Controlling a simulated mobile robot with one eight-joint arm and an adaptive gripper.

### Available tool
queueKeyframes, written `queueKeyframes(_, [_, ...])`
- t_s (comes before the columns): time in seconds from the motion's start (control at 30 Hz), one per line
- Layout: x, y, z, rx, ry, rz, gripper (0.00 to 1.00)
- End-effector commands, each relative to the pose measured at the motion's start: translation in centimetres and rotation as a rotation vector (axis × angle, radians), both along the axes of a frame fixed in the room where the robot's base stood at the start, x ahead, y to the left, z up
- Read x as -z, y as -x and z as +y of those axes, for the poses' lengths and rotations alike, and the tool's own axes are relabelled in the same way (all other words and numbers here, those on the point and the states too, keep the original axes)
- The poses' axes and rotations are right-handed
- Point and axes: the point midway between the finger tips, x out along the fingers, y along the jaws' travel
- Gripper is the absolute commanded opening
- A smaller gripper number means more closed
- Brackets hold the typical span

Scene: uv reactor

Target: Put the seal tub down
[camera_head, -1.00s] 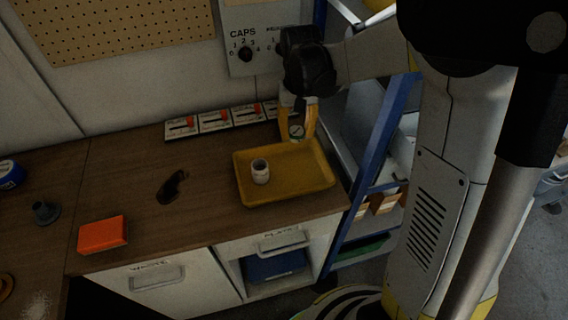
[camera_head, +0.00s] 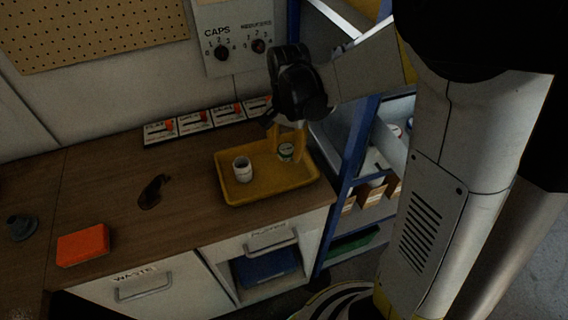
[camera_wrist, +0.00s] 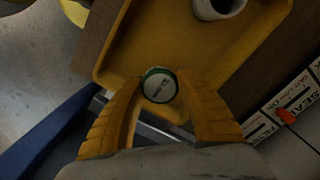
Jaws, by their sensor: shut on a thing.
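The seal tub (camera_head: 286,152) is small and round, with a pale labelled lid and a green rim. In the wrist view the tub (camera_wrist: 160,86) sits between the two yellow fingers of my gripper (camera_wrist: 158,92), which is shut on it. In the head view my gripper (camera_head: 288,146) points down over the back right part of the yellow tray (camera_head: 265,192). The tub is at or just above the tray floor; I cannot tell whether it touches.
A white cup-like container (camera_head: 242,169) stands in the tray, left of the tub. An orange box (camera_head: 83,245) and a dark object (camera_head: 153,191) lie on the wooden counter (camera_head: 190,222). Switch panels (camera_head: 195,123) line the back. A blue-framed shelf (camera_head: 350,160) stands close at right.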

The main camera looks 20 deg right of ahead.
Motion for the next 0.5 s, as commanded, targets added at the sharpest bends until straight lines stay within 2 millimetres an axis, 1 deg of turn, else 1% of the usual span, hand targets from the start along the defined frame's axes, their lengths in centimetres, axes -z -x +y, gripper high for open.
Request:
queueKeyframes(0.27, [3.7,0.0,0.0,-0.001,-0.001,-0.001,0.19])
queueKeyframes(0.33, [3.9,0.0,0.0,-0.002,-0.001,-0.001,0.19])
queueKeyframes(0.5, [3.7,0.0,0.0,-0.002,-0.001,-0.001,0.19])
